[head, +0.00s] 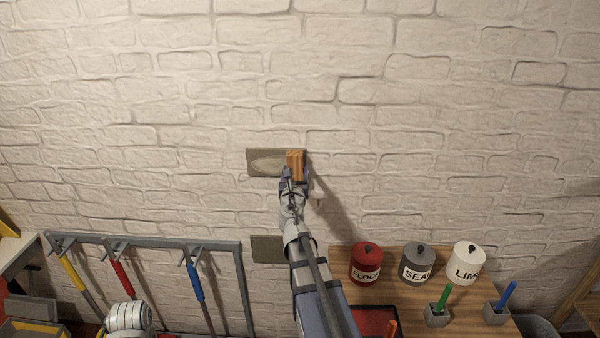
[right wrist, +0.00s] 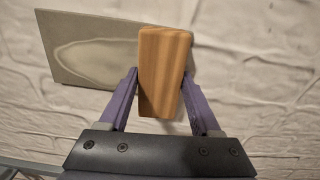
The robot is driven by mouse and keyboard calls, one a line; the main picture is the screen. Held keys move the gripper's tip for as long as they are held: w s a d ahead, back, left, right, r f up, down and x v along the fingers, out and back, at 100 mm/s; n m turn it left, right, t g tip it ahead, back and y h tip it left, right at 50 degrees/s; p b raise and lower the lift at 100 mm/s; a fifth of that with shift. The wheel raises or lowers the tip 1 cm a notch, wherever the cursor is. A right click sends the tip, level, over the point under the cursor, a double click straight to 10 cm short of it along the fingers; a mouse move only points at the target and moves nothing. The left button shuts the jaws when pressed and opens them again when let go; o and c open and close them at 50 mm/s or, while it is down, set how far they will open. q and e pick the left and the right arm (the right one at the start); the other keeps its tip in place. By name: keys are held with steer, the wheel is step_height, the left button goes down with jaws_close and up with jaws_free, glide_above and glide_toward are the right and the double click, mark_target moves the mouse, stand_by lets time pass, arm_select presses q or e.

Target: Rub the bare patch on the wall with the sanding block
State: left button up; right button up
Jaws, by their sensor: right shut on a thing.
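The bare patch (head: 262,162) is a grey-brown rectangle on the white brick wall, with a paler oval smear across it. It also shows in the right wrist view (right wrist: 70,75). My right gripper (head: 295,175) is shut on the sanding block (head: 295,165), an orange-brown wooden block. In the right wrist view the block (right wrist: 163,72) sits between the two purple fingers and covers the right part of the patch. I cannot tell whether the block touches the wall. A second grey-brown rectangle (head: 267,250) lies lower on the wall, partly behind my arm. My left gripper is out of view.
A wooden table at lower right (head: 470,322) bears red (head: 365,264), grey (head: 417,264) and white (head: 466,264) lidded canisters. Green and blue handled tools stand in small grey holders. A grey rack (head: 150,238) with coloured handles stands at lower left. The upper wall is clear.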

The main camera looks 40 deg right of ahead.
mark_target(251, 161)
steer(key=shift+w+a, duration=0.4)
steer(key=shift+a, duration=0.25)
steer(key=shift+w+a, duration=1.05)
steer(key=shift+a, duration=0.15)
steer(key=shift+w+a, duration=0.5)
steer(key=shift+a, duration=0.2)
steer(key=shift+w+a, duration=0.45)
steer(key=shift+a, duration=0.2)
steer(key=shift+w+a, duration=0.1)
steer(key=shift+w, duration=0.05)
steer(key=shift+w+a, duration=0.6)
steer(key=shift+a, duration=0.2)
steer(key=shift+w+a, duration=0.55)
steer(key=shift+a, duration=0.3)
steer(key=shift+w+a, duration=0.6)
steer(key=shift+a, duration=0.2)
steer(key=shift+w+r+p, duration=0.1)
steer(key=shift+r+p, duration=0.4)
steer(key=shift+r, duration=0.05)
steer(key=shift+d, duration=0.1)
